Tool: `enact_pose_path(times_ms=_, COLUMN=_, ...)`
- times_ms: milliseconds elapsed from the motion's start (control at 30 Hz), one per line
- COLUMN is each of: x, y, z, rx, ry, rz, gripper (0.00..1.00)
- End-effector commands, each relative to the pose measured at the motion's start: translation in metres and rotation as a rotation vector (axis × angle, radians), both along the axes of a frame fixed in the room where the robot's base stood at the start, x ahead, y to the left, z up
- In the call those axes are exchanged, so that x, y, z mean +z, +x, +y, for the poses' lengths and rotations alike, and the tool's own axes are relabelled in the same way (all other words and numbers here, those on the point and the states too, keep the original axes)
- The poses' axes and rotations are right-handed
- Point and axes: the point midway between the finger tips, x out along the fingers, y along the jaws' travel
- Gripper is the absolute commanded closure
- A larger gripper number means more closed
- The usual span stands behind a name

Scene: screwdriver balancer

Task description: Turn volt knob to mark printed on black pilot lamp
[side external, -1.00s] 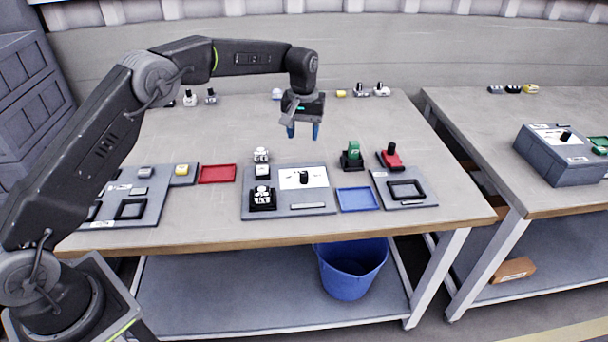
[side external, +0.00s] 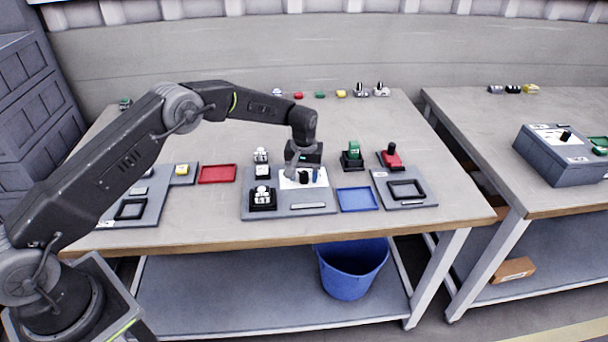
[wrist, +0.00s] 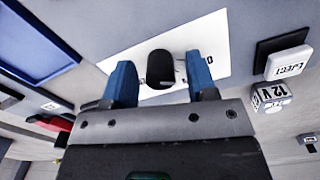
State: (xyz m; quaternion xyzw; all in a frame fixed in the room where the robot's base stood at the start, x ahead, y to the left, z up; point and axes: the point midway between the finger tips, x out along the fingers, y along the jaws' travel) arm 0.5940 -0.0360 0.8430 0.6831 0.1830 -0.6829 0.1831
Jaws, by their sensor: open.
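The black volt knob (side external: 304,177) stands on a white plate (side external: 289,184) on the grey board. In the wrist view, the knob (wrist: 160,69) sits between the two blue fingers of my gripper (wrist: 160,82). My gripper (side external: 303,176) is open, with a gap visible on each side of the knob. A small block marked "12 V" (wrist: 270,97) stands beside the plate; I cannot tell surely whether it is the pilot lamp. A black-based button marked "EJECT" (wrist: 288,62) is beside it. The plate's printed scale is mostly hidden by the fingers.
A blue tray (side external: 358,199) lies right of the board (side external: 318,211), and a red tray (side external: 217,174) left. Green (side external: 352,155) and red (side external: 392,156) devices stand to the right. A blue bin (side external: 350,268) is below.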

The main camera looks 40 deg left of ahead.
Motion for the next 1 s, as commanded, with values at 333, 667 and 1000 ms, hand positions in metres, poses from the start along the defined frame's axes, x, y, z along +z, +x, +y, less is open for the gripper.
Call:
enact_pose_path(times_ms=333, x=-0.0037, y=0.0, z=0.0, rx=0.0, ry=0.0, rz=0.0, gripper=0.49)
enact_pose_path(times_ms=667, x=-0.0034, y=0.0, z=0.0, rx=0.0, ry=0.0, rz=0.0, gripper=0.8)
enact_pose_path(times_ms=1000, x=-0.0032, y=0.0, z=0.0001, rx=-0.008, ry=0.0, rz=0.0, gripper=0.97)
